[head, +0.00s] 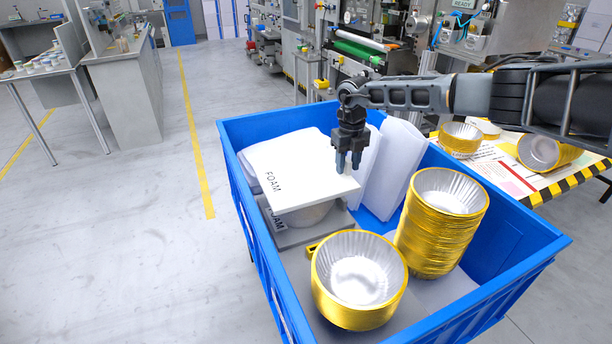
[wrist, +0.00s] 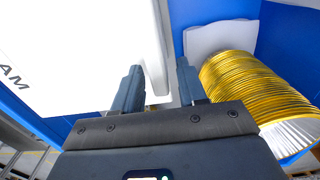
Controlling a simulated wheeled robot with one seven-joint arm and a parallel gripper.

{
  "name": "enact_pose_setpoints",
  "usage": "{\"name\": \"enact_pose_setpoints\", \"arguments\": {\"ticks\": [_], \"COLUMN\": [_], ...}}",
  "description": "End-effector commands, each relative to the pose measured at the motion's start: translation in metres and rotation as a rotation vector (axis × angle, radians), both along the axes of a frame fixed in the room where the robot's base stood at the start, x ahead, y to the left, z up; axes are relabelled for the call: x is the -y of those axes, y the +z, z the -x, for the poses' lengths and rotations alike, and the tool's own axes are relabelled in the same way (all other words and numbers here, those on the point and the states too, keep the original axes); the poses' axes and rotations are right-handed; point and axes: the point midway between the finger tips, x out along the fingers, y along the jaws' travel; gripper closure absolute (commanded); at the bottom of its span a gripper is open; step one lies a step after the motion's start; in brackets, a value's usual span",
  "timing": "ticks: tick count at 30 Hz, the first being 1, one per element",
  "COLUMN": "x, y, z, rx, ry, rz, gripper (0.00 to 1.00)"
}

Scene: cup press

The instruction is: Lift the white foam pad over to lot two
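The white foam pad (head: 290,165), printed FOAM, lies in the blue crate, on top of other foam and raised at its front edge. It fills the left of the wrist view (wrist: 70,50). My gripper (head: 348,162) points down at the pad's right edge. In the wrist view, my gripper's fingers (wrist: 158,85) stand apart. The pad's right edge shows between them, with a visible gap to the right finger. Whether the left finger touches the pad cannot be told. No marking for lot two is readable.
The blue crate (head: 262,262) has high walls. Inside, upright white sheets (head: 398,165) stand behind right of the pad. A gold cup stack (head: 440,225) and a shorter one (head: 355,285) stand at the front. A striped-edge table (head: 545,188) with more cups is at right.

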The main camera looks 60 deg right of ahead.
Motion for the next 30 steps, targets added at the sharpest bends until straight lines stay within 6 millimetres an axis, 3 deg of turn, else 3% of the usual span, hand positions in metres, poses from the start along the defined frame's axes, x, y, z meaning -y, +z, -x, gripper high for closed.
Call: {"name": "enact_pose_setpoints", "arguments": {"ticks": [2,12,23,30], "x": [0.000,0.000,0.000,0.002], "y": [0.000,0.000,0.003,0.038], "z": [0.000,0.000,0.000,0.000], "rx": [0.000,0.000,0.001,0.002], "ry": [0.000,0.000,-0.001,0.001], "rz": [0.000,0.000,0.001,0.004], "gripper": [0.67,0.99,1.00,1.00]}}
